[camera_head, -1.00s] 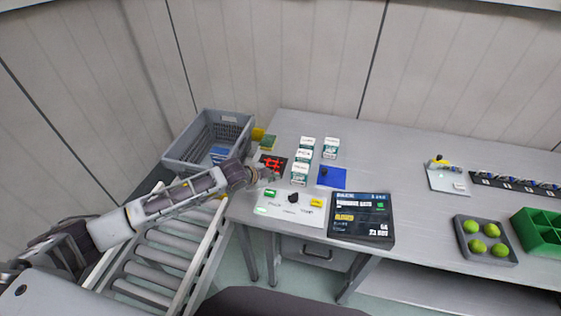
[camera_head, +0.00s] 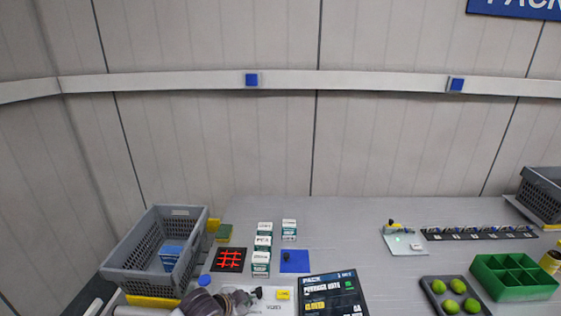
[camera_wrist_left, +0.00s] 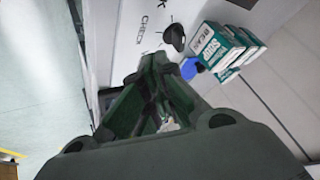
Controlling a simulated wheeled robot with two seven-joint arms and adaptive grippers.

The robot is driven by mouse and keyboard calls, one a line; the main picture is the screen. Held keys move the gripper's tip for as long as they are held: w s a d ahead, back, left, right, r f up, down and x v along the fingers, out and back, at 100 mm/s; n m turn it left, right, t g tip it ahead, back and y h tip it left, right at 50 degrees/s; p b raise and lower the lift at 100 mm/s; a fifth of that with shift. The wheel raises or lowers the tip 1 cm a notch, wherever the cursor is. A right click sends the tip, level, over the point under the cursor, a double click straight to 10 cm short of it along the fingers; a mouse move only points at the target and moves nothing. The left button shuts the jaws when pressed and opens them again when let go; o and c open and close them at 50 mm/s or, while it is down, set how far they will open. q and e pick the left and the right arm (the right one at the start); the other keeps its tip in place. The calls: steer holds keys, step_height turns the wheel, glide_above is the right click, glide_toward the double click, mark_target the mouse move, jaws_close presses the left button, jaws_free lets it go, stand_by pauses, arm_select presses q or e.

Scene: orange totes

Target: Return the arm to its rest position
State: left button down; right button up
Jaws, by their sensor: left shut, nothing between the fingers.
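My left arm shows only as a wrist and gripper (camera_head: 238,298) at the bottom edge of the head view, over the left end of the white control panel (camera_head: 273,303). In the left wrist view the dark fingers (camera_wrist_left: 156,66) are shut with nothing held. The panel with its black knob (camera_wrist_left: 174,38) lies beyond the fingertips. Several white and green boxes (camera_wrist_left: 222,45) stand to the right of the fingers, apart from them. My right gripper is not in view.
A grey crate (camera_head: 190,240) with a blue box (camera_head: 171,258) inside stands at the left. A red-marked black pad (camera_head: 229,260), a blue pad (camera_head: 294,267) and a dark screen (camera_head: 332,294) are near the gripper. The table's back middle (camera_head: 340,215) is clear.

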arm_select(q)
steer(key=s+a+f+n+g+y, duration=0.1)
steer(key=s+a+n+g+y, duration=0.1)
steer(key=s+a+n, duration=0.6)
steer(key=s+a+n+g+y, duration=0.2)
steer(key=s+a, duration=0.2)
steer(key=s, duration=0.8)
steer(key=s+f+g+b, duration=0.1)
steer(key=s+f+b, duration=0.15)
steer(key=f, duration=3.25)
steer(key=s+a+f, duration=0.2)
steer(key=s+f, duration=0.8)
steer(key=s, duration=0.1)
steer(key=s+a+f+g+b, duration=0.1)
steer(key=s+a+f, duration=0.1)
steer(key=s+f, duration=0.9)
steer(key=shift+s+a+f+m, duration=0.15)
steer(key=shift+s+f+m, duration=0.15)
steer(key=shift+s, duration=0.1)
